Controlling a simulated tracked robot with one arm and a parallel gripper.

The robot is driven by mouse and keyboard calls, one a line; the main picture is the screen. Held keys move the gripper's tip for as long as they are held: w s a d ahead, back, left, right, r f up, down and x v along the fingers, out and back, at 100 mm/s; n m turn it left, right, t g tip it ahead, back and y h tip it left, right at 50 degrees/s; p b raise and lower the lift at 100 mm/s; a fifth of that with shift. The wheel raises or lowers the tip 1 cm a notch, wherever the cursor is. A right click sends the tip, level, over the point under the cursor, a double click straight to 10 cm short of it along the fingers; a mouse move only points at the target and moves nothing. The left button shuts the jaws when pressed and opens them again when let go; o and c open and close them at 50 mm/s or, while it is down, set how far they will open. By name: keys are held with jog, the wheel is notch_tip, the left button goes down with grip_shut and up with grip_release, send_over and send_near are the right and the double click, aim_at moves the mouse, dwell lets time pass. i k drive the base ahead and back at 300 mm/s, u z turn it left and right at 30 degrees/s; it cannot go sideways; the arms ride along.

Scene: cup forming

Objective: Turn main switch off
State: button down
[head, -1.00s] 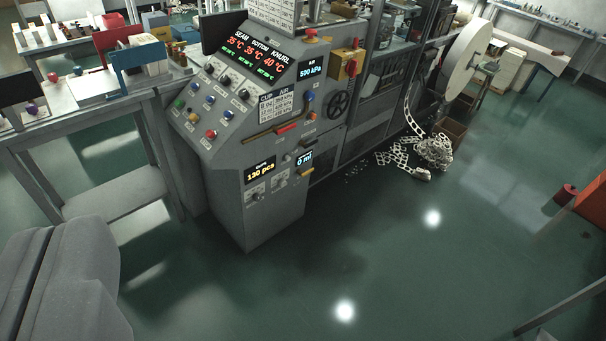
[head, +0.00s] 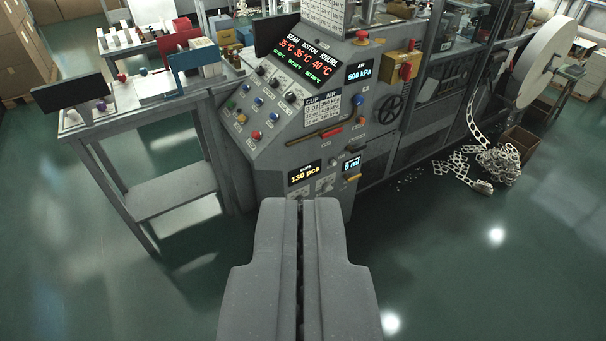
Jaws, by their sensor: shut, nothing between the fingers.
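A yellow switch box (head: 393,62) with a red handle (head: 405,71) is on the machine's front, right of the pressure display; it looks like the main switch. The handle looks roughly upright, but it is too small to be certain. My gripper (head: 300,202) is at the bottom middle of the view, its two grey fingers side by side with only a thin dark seam between them. It is shut and empty. It is below and left of the switch box in the picture, apart from it, and covers the lower part of the control cabinet.
The grey control cabinet (head: 272,153) has coloured buttons, lit displays and a black handwheel (head: 389,109). A red mushroom button (head: 361,37) is above the pressure display (head: 359,72). A grey table (head: 170,188) stands left. Scrap strip (head: 487,163) lies on the floor at right. Green floor is open right of the cabinet.

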aim_at(405, 70)
jog(key=z, duration=0.05)
jog(key=i, duration=1)
jog(key=u, duration=0.1)
